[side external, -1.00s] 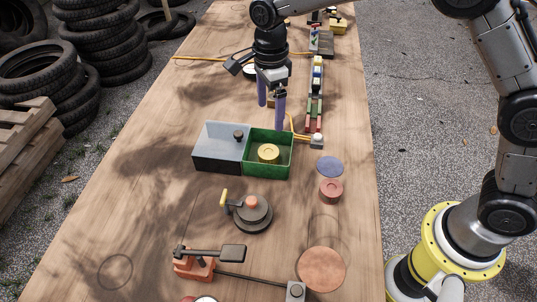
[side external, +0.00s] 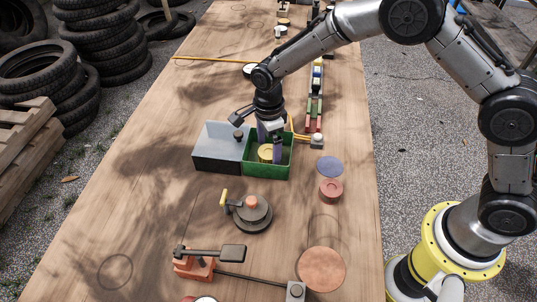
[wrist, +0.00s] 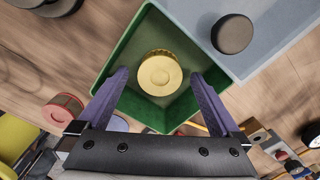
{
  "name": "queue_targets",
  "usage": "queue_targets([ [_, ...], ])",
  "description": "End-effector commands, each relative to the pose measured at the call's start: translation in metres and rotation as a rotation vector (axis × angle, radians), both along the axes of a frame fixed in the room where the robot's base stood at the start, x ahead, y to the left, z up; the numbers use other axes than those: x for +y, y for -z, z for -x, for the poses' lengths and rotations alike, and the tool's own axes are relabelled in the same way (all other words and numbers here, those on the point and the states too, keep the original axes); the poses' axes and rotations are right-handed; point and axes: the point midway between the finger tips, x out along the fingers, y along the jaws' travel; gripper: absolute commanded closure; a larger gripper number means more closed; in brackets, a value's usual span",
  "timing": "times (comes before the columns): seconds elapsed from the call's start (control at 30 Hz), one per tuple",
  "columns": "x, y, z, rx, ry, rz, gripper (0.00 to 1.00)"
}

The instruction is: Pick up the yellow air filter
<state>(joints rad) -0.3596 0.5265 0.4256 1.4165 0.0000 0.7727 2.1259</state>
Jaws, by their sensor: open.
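The yellow air filter (side external: 265,152) is a short round ribbed piece with a flat top, inside the green open compartment (side external: 268,174) of a box on the wooden table. In the wrist view the filter (wrist: 160,74) sits between and just beyond my two purple fingertips. My gripper (wrist: 161,82) is open, with a finger on either side of the filter and gaps to it. In the side view my gripper (side external: 270,145) reaches down into the green compartment. The filter is partly hidden by a finger there.
A grey lid (side external: 219,140) with a dark knob (wrist: 232,33) covers the neighbouring compartment. A red ribbed filter (side external: 331,190) and a blue disc (side external: 330,166) lie to the right. A dark round part (side external: 249,213) with a yellow handle stands in front.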

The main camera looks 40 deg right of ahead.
Motion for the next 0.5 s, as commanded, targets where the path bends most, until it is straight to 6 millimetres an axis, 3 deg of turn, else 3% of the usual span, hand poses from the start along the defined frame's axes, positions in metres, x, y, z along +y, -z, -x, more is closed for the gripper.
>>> queue_targets([
  [0.27, -0.0004, 0.0049, 0.0002, 0.001, 0.001, 0.0, 0.0],
  [0.5, -0.0003, 0.0044, 0.0001, 0.0, 0.001, 0.0, 0.4],
])
